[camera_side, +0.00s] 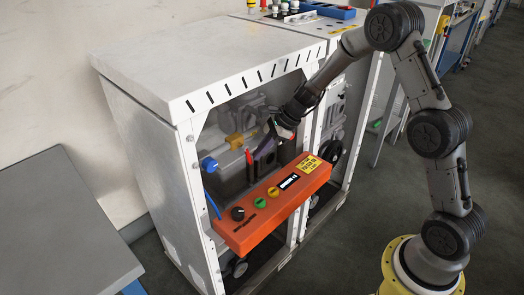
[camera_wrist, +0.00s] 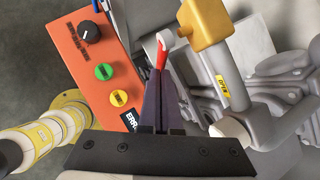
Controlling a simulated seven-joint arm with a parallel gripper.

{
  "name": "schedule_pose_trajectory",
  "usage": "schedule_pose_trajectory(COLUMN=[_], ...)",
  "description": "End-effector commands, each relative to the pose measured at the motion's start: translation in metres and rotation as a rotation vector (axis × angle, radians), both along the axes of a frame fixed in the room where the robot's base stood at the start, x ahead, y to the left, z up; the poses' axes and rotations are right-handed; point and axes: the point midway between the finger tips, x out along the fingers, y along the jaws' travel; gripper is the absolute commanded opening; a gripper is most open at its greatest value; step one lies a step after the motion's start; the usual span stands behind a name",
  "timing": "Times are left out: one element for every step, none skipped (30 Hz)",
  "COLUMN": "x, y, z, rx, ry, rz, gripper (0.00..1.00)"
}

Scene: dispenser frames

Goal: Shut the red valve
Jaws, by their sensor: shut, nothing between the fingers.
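The red valve handle (camera_side: 248,157) is a small red lever inside the white dispenser frame, behind the orange panel. In the wrist view the red handle (camera_wrist: 161,56) shows just beyond my fingertips, next to a pale grey end piece and pipe. My gripper (camera_side: 262,150) reaches into the frame opening from the right. Its dark fingers (camera_wrist: 161,80) are shut together with nothing between them. The tips are close to the red handle, and part of it may be hidden behind them. I cannot tell whether they touch it.
An orange control panel (camera_side: 270,208) with a black knob, green and yellow buttons and a display juts out below the opening. A yellow block (camera_wrist: 205,22) on a grey pipe is right of the handle. A blue-ended fitting (camera_side: 209,164) lies left. The white cabinet (camera_side: 145,150) edges surround the opening.

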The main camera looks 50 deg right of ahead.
Motion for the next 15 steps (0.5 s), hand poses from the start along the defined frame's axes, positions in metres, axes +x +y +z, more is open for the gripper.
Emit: schedule_pose_trajectory(x=[-0.0001,-0.0001,-0.0002,-0.0003,-0.0003,-0.0005,-0.0007,-0.0005,-0.0005,-0.0007,-0.0003,-0.0005,-0.0001,-0.0003,-0.0002], y=[-0.0001,-0.0001,-0.0002,-0.0002,-0.0003,-0.0003,0.0,0.0008,0.0016,0.0022,0.0031,0.0043,0.005,0.0055,0.0065], z=[0.0002,0.0,-0.0003,-0.0008,-0.0015,-0.0029,-0.004,-0.0049,-0.0061,-0.0072,-0.0077,-0.0087,-0.0088,-0.0095,-0.0097], rx=[0.0,0.001,0.007,0.015,0.028,0.053,0.075,0.102,0.137,0.162,0.186,0.217,0.236,0.253,0.272], ry=[0.0,-0.001,0.001,0.002,0.002,0.004,0.004,0.004,0.004,0.004,0.002,0.003,0.002,0.002,0.002], rz=[0.0,0.0,0.0,-0.001,0.0,-0.003,-0.002,-0.004,-0.004,-0.003,-0.003,-0.003,-0.003,-0.001,-0.001], gripper=[0.0,0.0,0.0,0.0,0.0,0.0,0.0,0.0,0.0,0.0,0.0,0.0,0.0,0.0,0.0])
